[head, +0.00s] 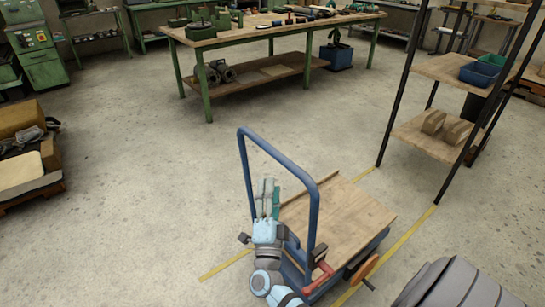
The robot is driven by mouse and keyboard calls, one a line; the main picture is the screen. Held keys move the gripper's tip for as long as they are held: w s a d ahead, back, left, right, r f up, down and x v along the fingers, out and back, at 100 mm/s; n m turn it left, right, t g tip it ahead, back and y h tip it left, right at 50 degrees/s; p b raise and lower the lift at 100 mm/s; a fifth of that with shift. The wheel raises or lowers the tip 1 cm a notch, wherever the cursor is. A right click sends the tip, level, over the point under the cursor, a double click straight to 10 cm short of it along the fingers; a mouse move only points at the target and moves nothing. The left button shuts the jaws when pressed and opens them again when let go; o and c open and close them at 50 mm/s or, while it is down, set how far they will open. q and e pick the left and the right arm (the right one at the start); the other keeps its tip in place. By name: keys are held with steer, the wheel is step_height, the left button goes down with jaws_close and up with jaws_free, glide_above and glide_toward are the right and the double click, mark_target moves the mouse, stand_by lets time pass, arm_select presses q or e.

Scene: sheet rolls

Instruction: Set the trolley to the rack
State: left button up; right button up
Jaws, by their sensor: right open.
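The trolley (340,215) stands at the lower middle of the head view. It has a flat wooden deck, a blue base and a tall blue tube handle (285,160) at its left end. The deck looks empty. A red lever (318,272) and a brown wheel (365,269) are at its near side. The rack (437,138), with dark posts and wooden shelves, stands beyond it at the upper right, apart from it. My right gripper (268,184) is open and empty, seen within the handle's outline; I cannot tell whether it touches the handle. My left gripper is not in view.
Yellow floor lines (405,236) run beside the trolley towards the rack. A green-legged workbench (270,33) stands at the back. A loaded pallet (30,190) is at the left. The floor between is clear.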

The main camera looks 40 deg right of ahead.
mark_target(273, 151)
steer(key=x, duration=1.2)
steer(key=shift+w+d+r+b, duration=0.1)
steer(key=shift+w+r+b, duration=0.1)
steer(key=shift+b, duration=0.15)
jaws_close()
